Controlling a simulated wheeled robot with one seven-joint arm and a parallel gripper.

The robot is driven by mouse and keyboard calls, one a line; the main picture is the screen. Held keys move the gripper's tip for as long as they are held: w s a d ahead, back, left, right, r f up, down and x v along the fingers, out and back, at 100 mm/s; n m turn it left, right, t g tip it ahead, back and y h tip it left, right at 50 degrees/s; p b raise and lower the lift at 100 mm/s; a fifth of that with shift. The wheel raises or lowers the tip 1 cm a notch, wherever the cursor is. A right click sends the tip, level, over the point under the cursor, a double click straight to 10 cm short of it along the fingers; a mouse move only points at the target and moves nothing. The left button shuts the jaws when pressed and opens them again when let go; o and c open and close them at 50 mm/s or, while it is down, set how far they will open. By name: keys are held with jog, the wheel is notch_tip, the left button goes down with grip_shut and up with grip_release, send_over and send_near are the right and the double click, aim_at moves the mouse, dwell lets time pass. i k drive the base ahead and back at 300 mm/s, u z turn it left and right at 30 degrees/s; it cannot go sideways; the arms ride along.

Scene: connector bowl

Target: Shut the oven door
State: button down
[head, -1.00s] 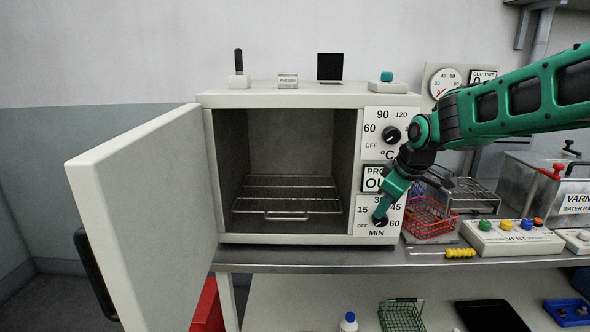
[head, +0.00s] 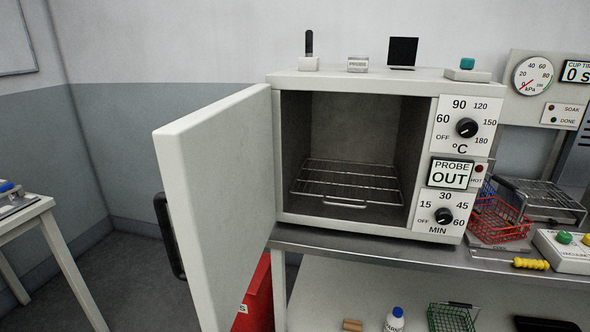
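The oven (head: 345,225) stands on a steel bench, with its white door (head: 221,200) swung wide open toward me on the left. The door's black handle (head: 169,236) shows on its outer face, at the left edge. The oven's inside is empty except for a wire rack (head: 347,182). On the right panel are a temperature dial (head: 466,128), a timer dial (head: 444,216) and a display reading PROBE OUT. My gripper and arm are not in view.
A side table (head: 40,222) stands at the far left. A red bin (head: 256,295) sits on the floor below the door. A red wire basket (head: 500,219) and a yellow-handled tool (head: 530,264) lie on the bench to the right. The floor left of the door looks clear.

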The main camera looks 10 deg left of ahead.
aim_at(216, 161)
jog(key=u, duration=0.05)
jog(key=k, duration=0.5)
jog(key=u, duration=2.45)
jog(key=i, duration=1.2)
jog(key=z, duration=2.1)
